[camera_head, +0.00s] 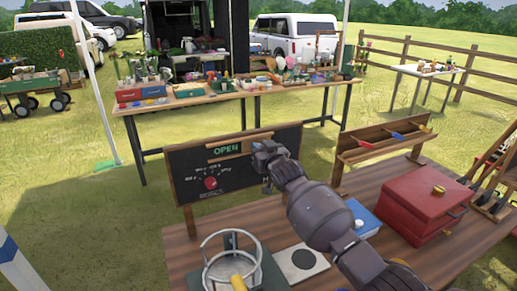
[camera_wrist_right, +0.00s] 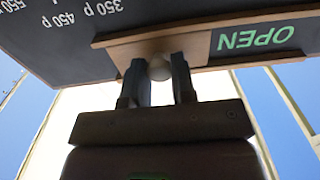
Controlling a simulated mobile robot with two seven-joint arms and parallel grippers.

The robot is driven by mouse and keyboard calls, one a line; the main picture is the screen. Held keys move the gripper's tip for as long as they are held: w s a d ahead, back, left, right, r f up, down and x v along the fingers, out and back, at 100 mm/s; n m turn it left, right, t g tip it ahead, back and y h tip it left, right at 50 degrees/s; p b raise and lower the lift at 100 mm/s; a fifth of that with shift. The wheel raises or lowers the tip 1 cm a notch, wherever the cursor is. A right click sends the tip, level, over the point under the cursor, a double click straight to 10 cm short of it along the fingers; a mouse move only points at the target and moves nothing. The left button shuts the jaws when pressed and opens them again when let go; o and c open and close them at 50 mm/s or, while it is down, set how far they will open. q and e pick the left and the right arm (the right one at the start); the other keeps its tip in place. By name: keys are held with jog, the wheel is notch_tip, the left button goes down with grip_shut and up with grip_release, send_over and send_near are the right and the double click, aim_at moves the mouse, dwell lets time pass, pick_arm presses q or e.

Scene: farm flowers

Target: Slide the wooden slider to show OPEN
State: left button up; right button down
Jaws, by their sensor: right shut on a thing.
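The wooden slider (camera_wrist_right: 125,52) sits between wooden rails on a dark chalkboard sign (camera_head: 183,170). The green word OPEN (camera_head: 226,149) shows in full to the left of the slider; it appears upside down in the right wrist view (camera_wrist_right: 256,38). My right gripper (camera_head: 262,152) is at the slider's right part, in front of the board. In the right wrist view its fingers (camera_wrist_right: 160,78) are shut on the slider's round pale knob (camera_wrist_right: 160,67). My left gripper is not in view.
The sign stands at the far edge of a wooden table (camera_head: 180,250). A red box (camera_head: 412,205) and a wooden rack (camera_head: 375,155) are to the right. A round metal ring (camera_head: 215,272) stands in front of the sign. A long table (camera_head: 180,103) with goods is behind.

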jog(key=c, duration=0.9)
grip_release()
jog(key=shift+w+d, duration=0.1)
jog(key=shift+d, duration=0.15)
jog(key=shift+c, duration=0.2)
jog(key=v, duration=1.1)
jog(key=shift+a, duration=0.1)
